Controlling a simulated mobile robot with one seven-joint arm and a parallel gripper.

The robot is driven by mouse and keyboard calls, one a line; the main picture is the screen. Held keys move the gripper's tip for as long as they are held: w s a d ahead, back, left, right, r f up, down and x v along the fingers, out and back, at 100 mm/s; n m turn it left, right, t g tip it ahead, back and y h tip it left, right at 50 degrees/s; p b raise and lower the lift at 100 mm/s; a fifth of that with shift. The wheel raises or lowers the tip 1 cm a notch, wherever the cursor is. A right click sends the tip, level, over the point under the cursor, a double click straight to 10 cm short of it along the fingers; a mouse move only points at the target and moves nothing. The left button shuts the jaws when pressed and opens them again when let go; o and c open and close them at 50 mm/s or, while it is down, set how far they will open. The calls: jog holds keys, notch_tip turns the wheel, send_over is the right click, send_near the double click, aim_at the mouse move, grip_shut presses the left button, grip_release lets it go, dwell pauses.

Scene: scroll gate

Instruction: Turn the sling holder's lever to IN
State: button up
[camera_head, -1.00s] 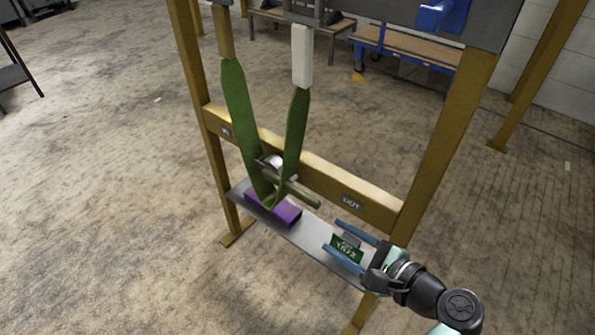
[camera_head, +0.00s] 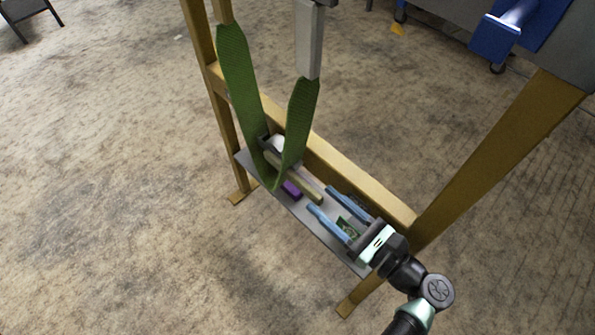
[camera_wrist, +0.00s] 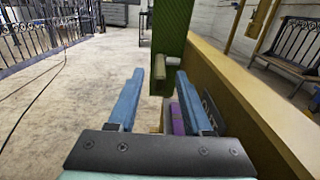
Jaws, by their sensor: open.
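The lever (camera_head: 305,188) is a tan bar on the sling holder (camera_head: 270,145), at the crossbeam. It points toward the lower right, the side of the OUT label (camera_wrist: 209,108). The green sling (camera_head: 240,75) hangs in a loop at the holder and hides part of it. My gripper (camera_head: 321,198) is open, its two blue fingers pointing along the shelf at the lever's free end. In the wrist view, the lever's end (camera_wrist: 168,61) shows between and just beyond the fingertips. I cannot tell whether they touch it.
A grey shelf (camera_head: 325,237) runs below the crossbeam (camera_head: 350,170). A purple block (camera_head: 291,189) lies on it under the lever, and a green card (camera_head: 347,228) lies below my fingers. Yellow posts (camera_head: 490,160) stand either side. The floor in front is clear.

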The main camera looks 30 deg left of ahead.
jog(key=b, duration=0.2)
send_near(277, 161)
jog(key=x, duration=0.5)
jog(key=shift+w+d, duration=0.1)
grip_shut()
jog(key=shift+f, duration=0.1)
dwell(1.0)
